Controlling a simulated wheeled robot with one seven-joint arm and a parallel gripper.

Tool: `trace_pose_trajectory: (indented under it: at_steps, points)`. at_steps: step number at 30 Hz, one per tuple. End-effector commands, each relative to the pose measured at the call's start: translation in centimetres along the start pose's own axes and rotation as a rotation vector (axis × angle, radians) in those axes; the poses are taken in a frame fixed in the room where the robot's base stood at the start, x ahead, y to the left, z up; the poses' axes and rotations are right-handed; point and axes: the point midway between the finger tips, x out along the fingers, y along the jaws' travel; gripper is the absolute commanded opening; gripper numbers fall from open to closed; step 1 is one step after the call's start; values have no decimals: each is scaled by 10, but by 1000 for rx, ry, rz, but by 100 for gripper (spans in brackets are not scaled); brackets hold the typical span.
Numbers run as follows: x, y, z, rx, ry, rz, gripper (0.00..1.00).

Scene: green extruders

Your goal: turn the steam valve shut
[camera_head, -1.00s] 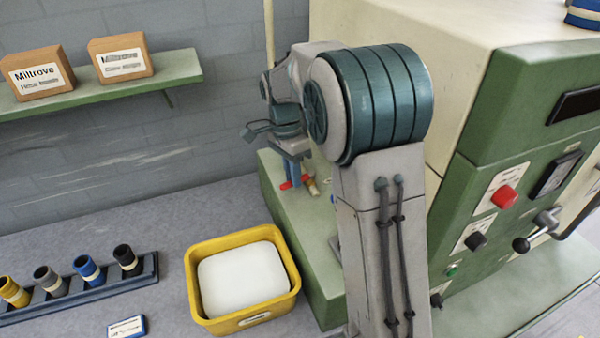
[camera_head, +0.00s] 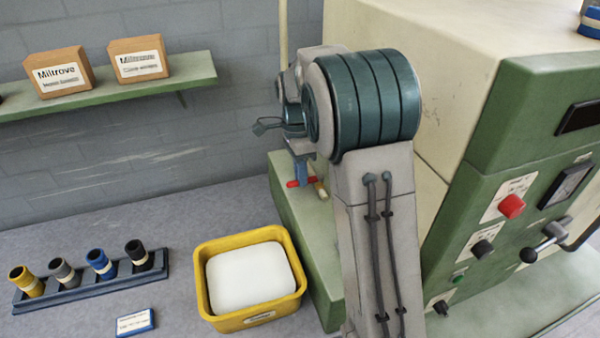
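A small red handle (camera_head: 293,184) with a brass-coloured piece (camera_head: 320,188) beside it shows on the low green ledge of the machine; it looks like the steam valve. My gripper (camera_head: 301,176) points down over it, its blue fingers at the red handle. I cannot tell whether the fingers touch or grip it, nor how far they are apart. My own arm stands in front and hides the area just right of the valve.
The green and cream machine (camera_head: 520,130) fills the right, with a red button (camera_head: 511,207) and a black-knobbed lever (camera_head: 540,246). A yellow bin (camera_head: 215,318) stands in front of the ledge. Left are a rack (camera_head: 75,292) of coloured cylinders and a shelf (camera_head: 120,98) with boxes.

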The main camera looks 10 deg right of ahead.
Motion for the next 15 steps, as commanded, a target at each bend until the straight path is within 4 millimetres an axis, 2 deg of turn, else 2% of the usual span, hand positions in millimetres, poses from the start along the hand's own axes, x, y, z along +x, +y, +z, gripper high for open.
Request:
trace_pose_trajectory:
  at_steps: [1, 2, 11, 15]
  points:
    - [-2, -1, 0, 2, 0, -6, 29]
    - [-2, -1, 0, 1, 0, -6, 37]
    - [-2, 0, 1, -2, 1, -2, 37]
    - [-13, -1, 1, -3, 1, -5, 37]
